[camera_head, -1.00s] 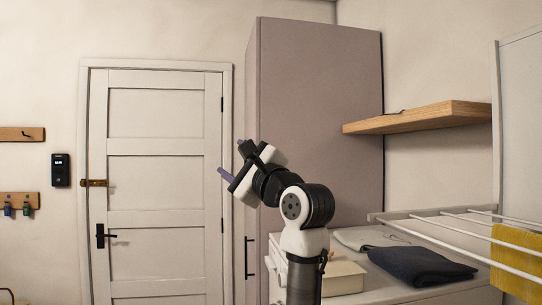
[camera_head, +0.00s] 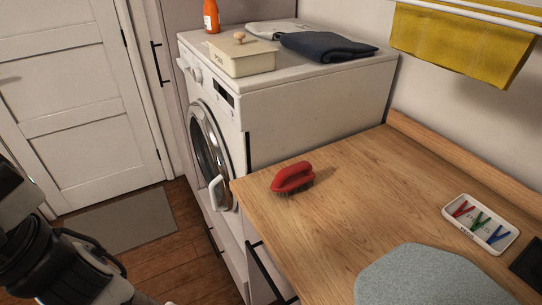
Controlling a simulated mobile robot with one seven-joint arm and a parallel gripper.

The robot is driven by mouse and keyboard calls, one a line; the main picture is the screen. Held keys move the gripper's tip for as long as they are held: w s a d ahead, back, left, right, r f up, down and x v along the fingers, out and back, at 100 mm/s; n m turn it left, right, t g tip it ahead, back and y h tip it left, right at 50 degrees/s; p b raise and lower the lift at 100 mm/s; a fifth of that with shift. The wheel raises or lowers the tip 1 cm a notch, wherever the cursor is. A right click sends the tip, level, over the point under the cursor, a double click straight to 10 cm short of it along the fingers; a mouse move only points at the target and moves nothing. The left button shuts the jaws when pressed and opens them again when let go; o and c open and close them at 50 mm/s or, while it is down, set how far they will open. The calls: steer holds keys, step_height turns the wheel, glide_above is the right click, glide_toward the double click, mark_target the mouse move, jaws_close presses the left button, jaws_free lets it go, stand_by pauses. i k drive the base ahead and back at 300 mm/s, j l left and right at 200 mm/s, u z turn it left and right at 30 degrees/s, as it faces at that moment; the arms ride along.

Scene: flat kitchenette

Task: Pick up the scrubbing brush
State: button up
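The scrubbing brush (camera_head: 292,178) has a red handle and dark bristles. It lies bristles down on the wooden counter (camera_head: 345,205), near the counter's far left corner beside the washing machine. My arm shows at the lower left of the head view, well to the left of the brush and apart from it. My gripper's fingertips are outside the current view, so its opening does not show.
The washing machine (camera_head: 320,82) carries a cream box (camera_head: 240,62), an orange bottle (camera_head: 211,16) and folded dark cloth (camera_head: 327,46). A white tray of coloured pegs (camera_head: 481,223) and a grey-blue board (camera_head: 430,275) lie on the counter. The counter around the brush is clear.

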mark_target(292, 178)
steer(key=i+j, duration=0.1)
steer(key=j, duration=0.9)
steer(key=i+j, duration=0.15)
steer(key=j, duration=0.3)
steer(key=i+j, duration=0.1)
steer(key=j, duration=0.4)
steer(key=j+z, duration=0.55)
steer(key=j, duration=0.15)
steer(key=z, duration=0.4)
steer(key=i+l+z, duration=0.1)
steer(key=z, duration=0.3)
steer(key=i+z, duration=0.15)
steer(key=z, duration=0.25)
steer(key=i+z, duration=0.1)
steer(key=i, duration=0.15)
